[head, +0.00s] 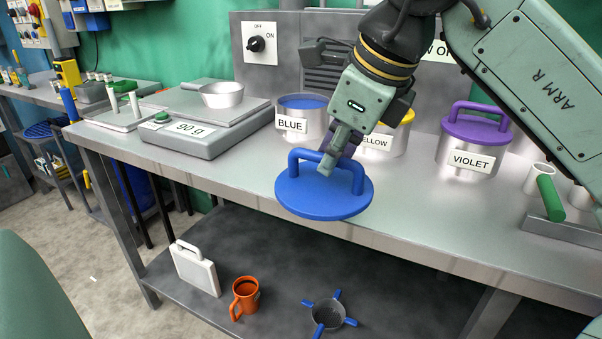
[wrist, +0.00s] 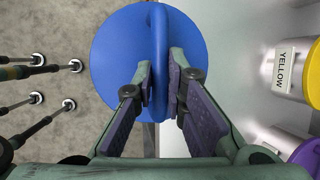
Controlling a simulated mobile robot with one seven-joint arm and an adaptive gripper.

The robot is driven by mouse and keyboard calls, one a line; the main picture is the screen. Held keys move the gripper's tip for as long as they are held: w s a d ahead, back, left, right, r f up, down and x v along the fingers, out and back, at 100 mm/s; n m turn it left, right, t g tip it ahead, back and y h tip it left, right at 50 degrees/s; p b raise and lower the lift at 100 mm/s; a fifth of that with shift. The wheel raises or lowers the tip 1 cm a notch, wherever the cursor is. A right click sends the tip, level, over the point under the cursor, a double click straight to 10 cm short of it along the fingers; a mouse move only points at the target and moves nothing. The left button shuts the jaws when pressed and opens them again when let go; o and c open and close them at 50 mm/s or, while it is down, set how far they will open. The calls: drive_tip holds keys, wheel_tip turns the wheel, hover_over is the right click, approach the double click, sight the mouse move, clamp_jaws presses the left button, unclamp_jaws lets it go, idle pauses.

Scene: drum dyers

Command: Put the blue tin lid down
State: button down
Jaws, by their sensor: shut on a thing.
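The blue tin lid (head: 322,198) is a round disc with an arched handle on top. My gripper (head: 330,160) is shut on the lid's handle. In the head view the lid appears at the front edge of the bench, roughly level. The wrist view shows the lid (wrist: 120,55) with its handle between the two fingers of my gripper (wrist: 160,85). Part of the lid lies over the floor there and part over the bench. The blue tin (head: 303,115) stands uncovered behind, with blue contents showing and a BLUE label.
The yellow tin (head: 386,138) stands partly hidden behind my gripper. The violet tin (head: 469,150) has its purple lid on. A scale reading 90 g (head: 190,130) carries a small pan (head: 222,95). The bench top (head: 240,165) is clear left of the lid. An orange mug (head: 245,297) stands on the lower shelf.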

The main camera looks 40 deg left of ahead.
drive_tip(key=shift+w+a+f+p, duration=0.65)
drive_tip(key=shift+w+a+f, duration=0.2)
drive_tip(key=shift+w+a, duration=1)
drive_tip(key=shift+w+a+f+p, duration=0.6)
drive_tip(key=shift+w+a+f, duration=0.25)
drive_tip(key=shift+w+a, duration=1.05)
drive_tip(key=shift+w+a+f+p, duration=0.75)
drive_tip(key=shift+w+a, duration=0.75)
drive_tip(key=shift+a, duration=0.65)
drive_tip(key=shift+f, duration=0.2)
drive_tip(key=c, duration=2.1)
unclamp_jaws()
drive_tip(key=shift+f, duration=0.1)
drive_tip(key=o, duration=0.5)
drive_tip(key=shift+c, duration=0.2)
drive_tip(key=shift+r, duration=0.35)
drive_tip(key=v, duration=1.1)
drive_tip(key=shift+d+r+b, duration=0.2)
drive_tip(key=shift+r+b, duration=0.1)
drive_tip(key=shift+b, duration=0.15)
